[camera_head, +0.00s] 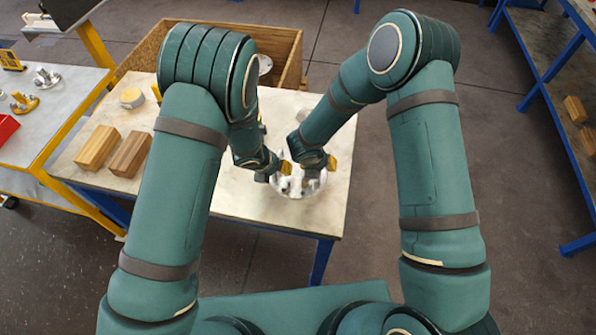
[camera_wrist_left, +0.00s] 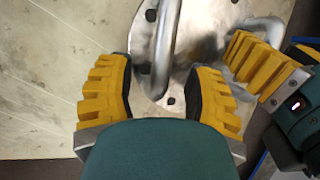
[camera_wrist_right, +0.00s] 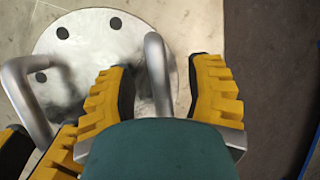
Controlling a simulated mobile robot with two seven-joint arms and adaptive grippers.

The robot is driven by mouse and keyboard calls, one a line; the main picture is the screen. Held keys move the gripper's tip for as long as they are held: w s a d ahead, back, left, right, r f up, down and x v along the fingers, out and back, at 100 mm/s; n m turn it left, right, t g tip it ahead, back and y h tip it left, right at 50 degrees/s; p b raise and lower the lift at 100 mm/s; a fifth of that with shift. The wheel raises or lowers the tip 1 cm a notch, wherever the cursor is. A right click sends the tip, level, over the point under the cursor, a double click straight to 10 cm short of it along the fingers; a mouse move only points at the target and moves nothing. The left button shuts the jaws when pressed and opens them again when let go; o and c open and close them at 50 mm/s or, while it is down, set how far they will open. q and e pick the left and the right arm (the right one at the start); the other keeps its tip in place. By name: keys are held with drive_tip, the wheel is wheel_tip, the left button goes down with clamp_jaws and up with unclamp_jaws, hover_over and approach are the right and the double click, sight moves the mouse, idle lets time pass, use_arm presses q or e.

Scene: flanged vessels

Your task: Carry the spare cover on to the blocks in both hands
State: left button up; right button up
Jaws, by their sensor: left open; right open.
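The spare cover (camera_head: 294,187), a round grey metal disc with bolt holes and two bar handles, lies flat near the table's right front corner. My left gripper (camera_head: 272,171) is open over it; in the left wrist view one handle (camera_wrist_left: 167,45) stands between its yellow-padded fingers. My right gripper (camera_head: 316,168) is also open; in the right wrist view the other handle (camera_wrist_right: 157,68) stands between its fingers. Whether any pad touches a handle I cannot tell. The two wooden blocks (camera_head: 97,146) (camera_head: 130,154) lie side by side at the table's left, bare on top.
The pale table (camera_head: 230,203) is clear between blocks and cover, partly hidden by my left arm. A small round yellowish part (camera_head: 132,98) sits behind the blocks. A wooden crate (camera_head: 285,42) stands at the back. A side bench (camera_head: 50,112) with metal parts is left; blue shelving (camera_head: 545,92) is right.

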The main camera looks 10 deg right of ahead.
use_arm(q)
drive_tip(key=shift+f, duration=0.2)
use_arm(e)
drive_tip(key=shift+f, duration=0.25)
use_arm(q)
clamp_jaws()
use_arm(e)
clamp_jaws()
use_arm(q)
drive_tip(key=shift+w+d+r, duration=0.1)
drive_tip(key=shift+w+r, duration=0.05)
drive_tip(key=shift+r, duration=0.15)
use_arm(e)
drive_tip(key=shift+w+r, duration=0.15)
drive_tip(key=shift+r, duration=0.15)
